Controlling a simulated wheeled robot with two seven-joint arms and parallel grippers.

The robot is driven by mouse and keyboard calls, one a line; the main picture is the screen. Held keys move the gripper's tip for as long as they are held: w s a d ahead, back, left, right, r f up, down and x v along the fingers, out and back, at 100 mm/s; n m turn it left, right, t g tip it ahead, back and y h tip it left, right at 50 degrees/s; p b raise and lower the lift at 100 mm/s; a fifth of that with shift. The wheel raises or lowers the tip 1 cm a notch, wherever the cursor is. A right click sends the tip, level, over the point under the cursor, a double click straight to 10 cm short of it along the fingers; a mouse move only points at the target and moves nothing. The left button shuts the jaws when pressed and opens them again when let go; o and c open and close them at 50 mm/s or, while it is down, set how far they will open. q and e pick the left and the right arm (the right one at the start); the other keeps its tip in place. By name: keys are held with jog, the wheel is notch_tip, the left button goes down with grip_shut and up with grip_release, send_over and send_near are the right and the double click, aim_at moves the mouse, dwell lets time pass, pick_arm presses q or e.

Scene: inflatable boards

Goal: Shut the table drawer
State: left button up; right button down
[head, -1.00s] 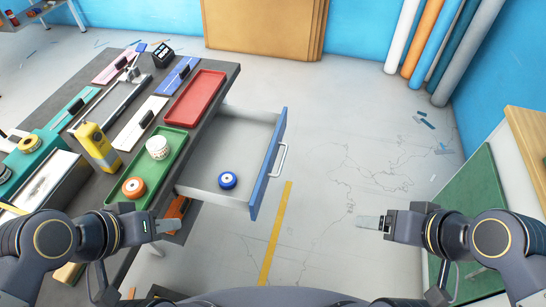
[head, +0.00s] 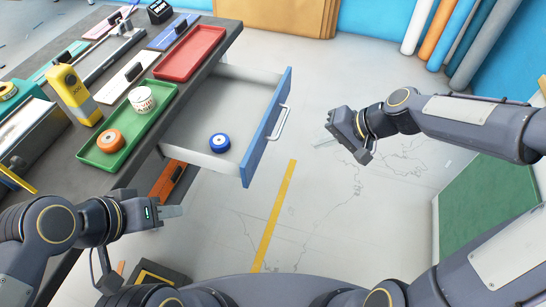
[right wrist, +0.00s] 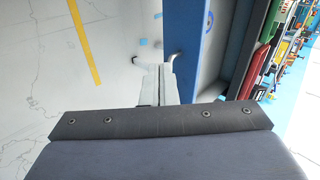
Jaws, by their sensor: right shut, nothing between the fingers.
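The table drawer (head: 225,115) stands pulled out from the dark table (head: 95,165) in the head view. Its blue front (head: 268,130) carries a pale bar handle (head: 281,122). A blue tape roll (head: 219,142) lies inside the drawer. My right gripper (head: 322,142) is shut and empty, out to the right of the drawer front with a gap between them. In the right wrist view, the fingers (right wrist: 158,85) point toward the drawer's blue front (right wrist: 180,45). My left gripper (head: 170,211) looks shut and empty, in front of the table and below the drawer's near side.
A green tray (head: 128,135) holds an orange tape roll (head: 110,141) and a white roll (head: 141,98). A red tray (head: 190,53) lies behind it. The floor right of the drawer is open, with a yellow stripe (head: 275,215).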

notch_tip(320, 180, down, 3)
jog(key=w+a+y, duration=0.1)
jog(key=w, duration=0.1)
jog(key=b, duration=0.2)
send_near(261, 150)
notch_tip(261, 150, down, 4)
jog(key=shift+m, duration=0.3)
jog(key=a, duration=0.2)
jog(key=w+a, duration=0.1)
jog(key=a, duration=0.1)
jog(key=shift+a+p, duration=0.1)
jog(key=shift+p, duration=0.3)
pick_arm(q)
notch_tip(261, 150, down, 2)
jog(key=shift+s+d, duration=0.1)
pick_arm(e)
jog(key=shift+a+r, duration=0.1)
